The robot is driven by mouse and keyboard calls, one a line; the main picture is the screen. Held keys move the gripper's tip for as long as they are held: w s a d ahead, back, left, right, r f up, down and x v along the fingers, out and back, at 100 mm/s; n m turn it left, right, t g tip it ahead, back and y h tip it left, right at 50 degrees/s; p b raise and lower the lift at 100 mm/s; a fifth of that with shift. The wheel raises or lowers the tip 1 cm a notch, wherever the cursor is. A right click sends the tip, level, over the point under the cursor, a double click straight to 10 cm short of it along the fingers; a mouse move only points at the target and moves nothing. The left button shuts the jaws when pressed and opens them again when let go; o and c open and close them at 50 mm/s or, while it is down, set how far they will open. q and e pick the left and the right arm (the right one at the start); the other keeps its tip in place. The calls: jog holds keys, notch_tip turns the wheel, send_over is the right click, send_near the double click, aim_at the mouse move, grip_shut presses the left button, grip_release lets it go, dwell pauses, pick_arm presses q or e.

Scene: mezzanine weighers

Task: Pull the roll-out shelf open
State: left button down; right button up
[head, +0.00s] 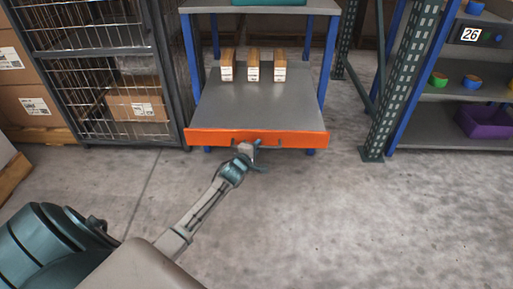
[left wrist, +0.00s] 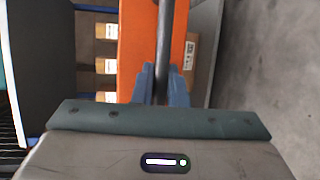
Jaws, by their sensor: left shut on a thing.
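The roll-out shelf (head: 258,113) is a grey board with an orange front (head: 300,138), low in a blue-legged rack in the head view. It sticks out toward me past the rack's front legs. A dark bar handle (head: 272,148) runs along the orange front. My left gripper (head: 252,150) is shut on the handle near its middle. In the left wrist view the handle bar (left wrist: 164,35) passes between the two blue fingers (left wrist: 162,84), beside the orange front (left wrist: 131,45). My right gripper is not in view.
Several small cartons (head: 253,72) stand toward the back of the shelf. A wire cage (head: 100,70) with boxes stands left. A green rack upright (head: 400,80) and shelves with bins (head: 485,120) stand right. The concrete floor (head: 350,220) in front is clear.

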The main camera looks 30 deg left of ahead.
pick_arm(q)
jog(key=c, duration=1.5)
grip_release()
jog(key=shift+o, duration=0.2)
jog(key=shift+s, duration=0.25)
jog(key=p+v, duration=0.1)
jog(key=v, duration=0.9)
jog(key=shift+s, duration=0.1)
